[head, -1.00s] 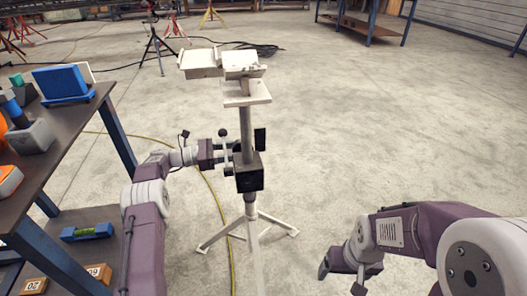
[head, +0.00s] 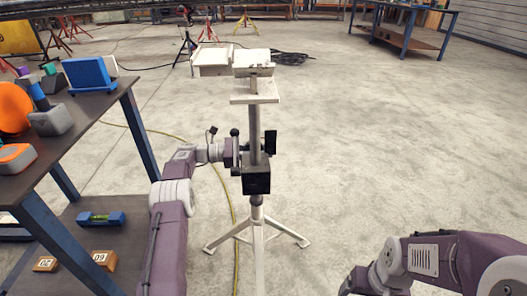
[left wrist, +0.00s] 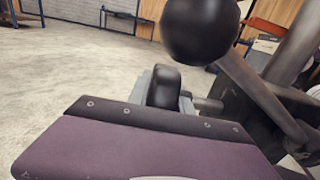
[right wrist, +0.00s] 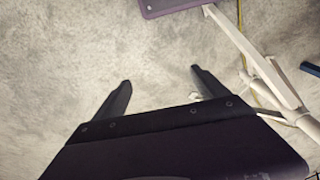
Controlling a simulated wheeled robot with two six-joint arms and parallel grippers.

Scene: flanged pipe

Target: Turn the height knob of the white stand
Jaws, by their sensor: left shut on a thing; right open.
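The white stand (head: 254,125) is upright on the floor near the middle of the head view, a tripod with a pole and flat top plates. A black block (head: 256,179) sits around its pole. The height knob (head: 235,133), a bar with dark ball ends, is on the block's left side. In the left wrist view a black ball end (left wrist: 200,28) and its rod are close up. My left gripper (head: 229,153) is shut at the knob; its exact grip is partly hidden. My right gripper (right wrist: 160,85) is open and empty above the floor, near a white tripod leg (right wrist: 258,58).
A dark-topped workbench (head: 118,92) with blue legs stands at left, holding blue, grey and orange items. Its lower shelf carries a blue level (head: 101,218) and numbered wooden blocks (head: 104,260). A yellow cable (head: 226,195) runs behind the stand.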

